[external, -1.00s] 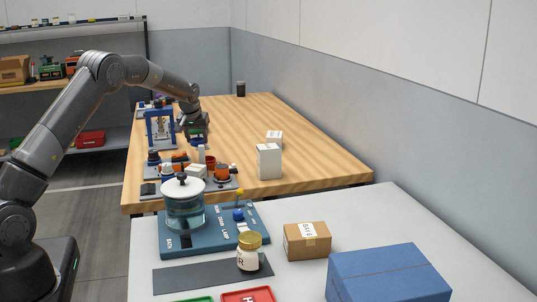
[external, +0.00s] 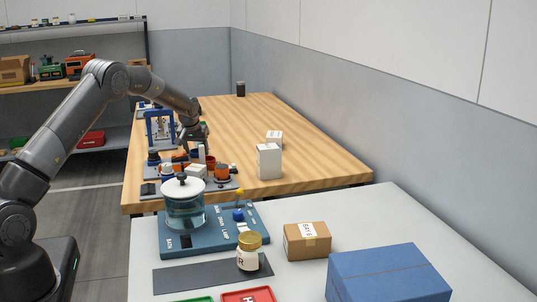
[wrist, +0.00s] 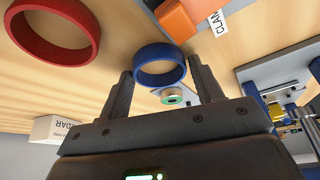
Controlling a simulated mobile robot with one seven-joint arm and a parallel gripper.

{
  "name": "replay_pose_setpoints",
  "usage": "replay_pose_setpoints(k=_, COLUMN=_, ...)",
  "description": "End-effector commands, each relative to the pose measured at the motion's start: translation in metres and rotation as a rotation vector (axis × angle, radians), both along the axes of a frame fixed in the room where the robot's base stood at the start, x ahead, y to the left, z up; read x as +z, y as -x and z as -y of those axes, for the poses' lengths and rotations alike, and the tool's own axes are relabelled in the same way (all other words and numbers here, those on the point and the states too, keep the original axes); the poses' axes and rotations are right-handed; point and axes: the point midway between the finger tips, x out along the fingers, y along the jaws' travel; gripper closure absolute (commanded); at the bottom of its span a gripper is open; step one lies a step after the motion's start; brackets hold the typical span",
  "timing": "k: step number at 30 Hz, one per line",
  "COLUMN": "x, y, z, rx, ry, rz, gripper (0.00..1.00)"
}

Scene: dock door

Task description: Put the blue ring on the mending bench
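The blue ring (wrist: 160,66) is in the wrist view, between the two fingertips of my gripper (wrist: 160,68). Its sides meet the inner faces of both fingers, so my gripper looks shut on it. Wood surface shows behind it; its height above that surface is hard to judge. In the external view my gripper (external: 193,140) is low over the left side of the wooden bench (external: 315,160), behind the orange parts. The ring cannot be made out there.
A red ring (wrist: 52,28) lies close by in the wrist view. An orange block (wrist: 177,17) and a blue frame (external: 160,128) are near my gripper. White boxes (external: 269,161) stand to its right. The bench's far right is clear.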

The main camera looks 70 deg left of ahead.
Motion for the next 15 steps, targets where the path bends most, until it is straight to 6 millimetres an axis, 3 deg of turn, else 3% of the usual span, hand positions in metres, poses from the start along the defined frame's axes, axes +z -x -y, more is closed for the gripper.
replay_pose_setpoints(k=4, x=0.0002, y=-0.0001, z=0.0, rx=0.0, ry=0.0, rz=0.0, gripper=0.28)
replay_pose_setpoints(k=15, x=0.0089, y=0.0002, z=0.0018, rx=0.0, ry=-0.001, rz=0.002, gripper=0.27)
